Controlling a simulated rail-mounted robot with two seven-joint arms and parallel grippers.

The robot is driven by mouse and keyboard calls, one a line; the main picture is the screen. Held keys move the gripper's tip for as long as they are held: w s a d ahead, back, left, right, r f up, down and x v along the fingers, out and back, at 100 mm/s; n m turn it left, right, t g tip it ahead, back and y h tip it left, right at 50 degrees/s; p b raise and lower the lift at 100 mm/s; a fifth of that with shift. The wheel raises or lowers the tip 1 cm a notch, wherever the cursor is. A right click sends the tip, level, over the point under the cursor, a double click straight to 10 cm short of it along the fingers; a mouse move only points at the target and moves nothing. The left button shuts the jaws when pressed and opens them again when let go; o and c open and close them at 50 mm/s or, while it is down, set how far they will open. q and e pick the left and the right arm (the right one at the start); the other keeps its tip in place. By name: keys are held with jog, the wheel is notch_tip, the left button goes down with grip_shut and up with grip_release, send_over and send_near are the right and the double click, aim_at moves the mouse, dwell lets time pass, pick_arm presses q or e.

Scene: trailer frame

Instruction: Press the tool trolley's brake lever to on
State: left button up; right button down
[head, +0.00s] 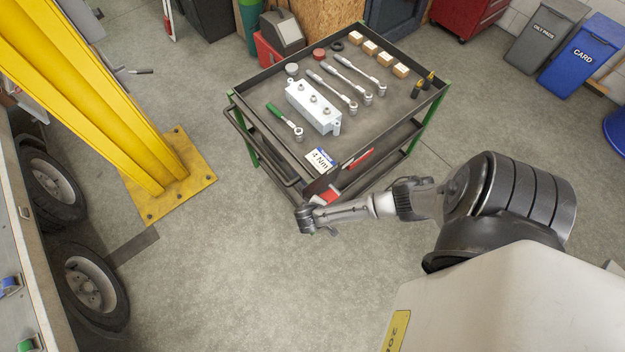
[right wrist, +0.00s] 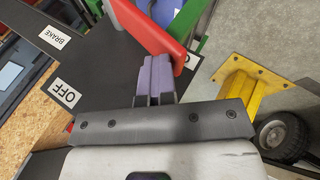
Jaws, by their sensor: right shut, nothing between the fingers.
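The tool trolley (head: 262,92) stands on the floor with tools on its top. Its red brake lever (head: 326,196) is at the near corner, beside a dark plate. In the right wrist view the lever (right wrist: 150,28) slants across the top of the dark plate (right wrist: 105,65), which bears a BRAKE label (right wrist: 54,37) and an OFF label (right wrist: 66,93). My right gripper (right wrist: 157,70) is shut and empty, its fingertips right by the lever. I cannot tell whether they touch it. My left gripper is not in view.
The trolley top holds a grey block (head: 313,106), ratchets and small boxes. A yellow post (head: 150,130) stands left of the trolley, near trailer wheels (head: 95,285). Bins (head: 582,57) stand at the back right. The floor in front of the trolley is clear.

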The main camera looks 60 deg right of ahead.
jog(key=shift+s+d+f, duration=0.1)
jog(key=shift+f, duration=0.15)
jog(key=shift+r+p, duration=0.45)
jog(key=r+p, duration=0.2)
jog(key=p, duration=0.1)
jog(key=r+p, duration=0.1)
jog(key=r, duration=0.1)
jog(key=shift+s+d+r, duration=0.1)
jog(key=shift+s+d, duration=0.05)
jog(key=shift+d, duration=0.2)
jog(key=v, duration=0.9)
jog(key=shift+p, duration=0.35)
jog(key=shift+s+a, duration=0.1)
